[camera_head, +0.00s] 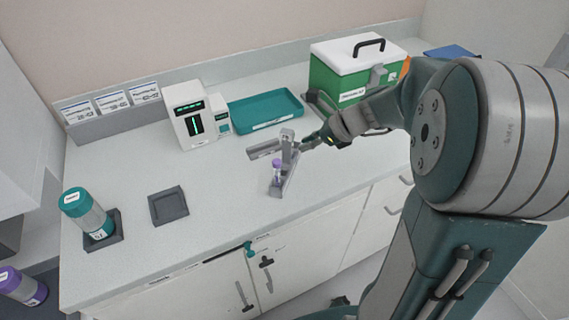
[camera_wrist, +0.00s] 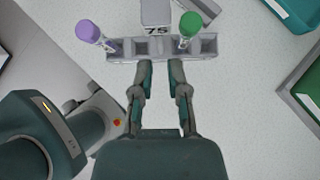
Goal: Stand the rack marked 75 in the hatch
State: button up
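The rack marked 75 (camera_wrist: 127,48) is a grey block with several sockets, standing on the counter. In the wrist view it holds a purple-capped tube (camera_wrist: 88,32) at left and a green-capped tube (camera_wrist: 190,24) at right. The rack (camera_head: 288,183) also shows in the head view with the purple-capped tube (camera_head: 277,166). My gripper (camera_wrist: 161,63) has its fingers apart beside the rack's middle, with bare counter between them. Whether the tips touch the rack is unclear. A white machine (camera_head: 190,118) at the back has a dark upright opening with a green light; I cannot tell whether this is the hatch.
A teal tray (camera_head: 266,110) and a green-and-white cooler box (camera_head: 345,75) stand behind the rack. A grey square holder (camera_head: 168,205) and a teal-capped canister (camera_head: 87,212) are at left. Three label signs (camera_head: 110,103) stand at the back left. Counter between rack and square holder is clear.

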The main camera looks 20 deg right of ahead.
aim_at(286, 162)
jog(key=x, duration=0.8)
jog(key=shift+d+f, duration=0.15)
jog(key=shift+f, duration=0.15)
grip_shut()
